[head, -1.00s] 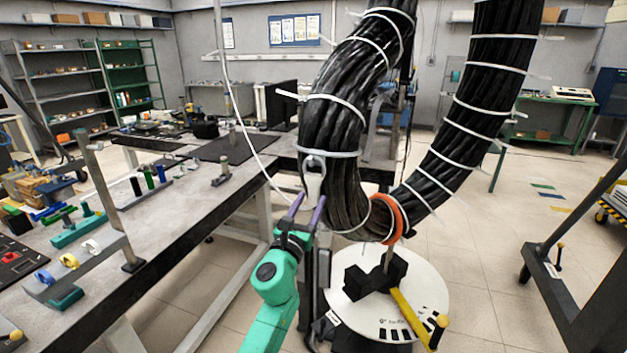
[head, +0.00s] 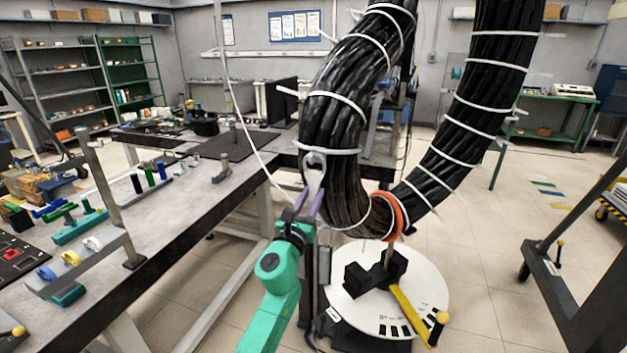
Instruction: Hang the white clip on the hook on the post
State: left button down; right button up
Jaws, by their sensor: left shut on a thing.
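My left gripper (head: 309,204), with purple fingers on a green arm, is raised at the front of the thick black cable bundle (head: 337,125). It is shut on a pale, white-grey clip (head: 315,172) with a rounded top, which lies against the bundle just below a white tie. The fingers are around the clip's lower end. Another white ring-shaped clip (head: 93,243) sits on the grey rack at the left, beside a yellow and a blue one. A hook on a post cannot be made out clearly; the bundle and clip cover that area. My right gripper is not in view.
An orange ring (head: 398,216) circles the bundle's low bend. Below it stands a white round disc (head: 427,285) with a black block and a yellow handle (head: 409,317). The grey workbench (head: 165,225) runs along the left.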

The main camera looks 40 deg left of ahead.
aim_at(313, 183)
pick_arm(q)
jog(key=shift+s+d+r+p, duration=0.15)
jog(key=shift+s+r+p, duration=0.25)
jog(key=shift+r+p, duration=0.25)
jog(key=shift+s+d+r+p, duration=0.1)
jog(key=shift+s+r+p, duration=0.25)
jog(key=shift+r+p, duration=0.3)
jog(key=shift+b, duration=0.3)
jog(key=shift+s, duration=0.1)
jog(key=shift+r+v, duration=0.15)
jog(key=shift+v, duration=0.55)
jog(key=shift+r+v, duration=0.2)
jog(key=shift+v, duration=0.5)
jog(key=shift+s+d, duration=0.1)
jog(key=shift+s, duration=0.05)
jog(key=shift+s+d, duration=0.2)
jog(key=shift+s, duration=0.35)
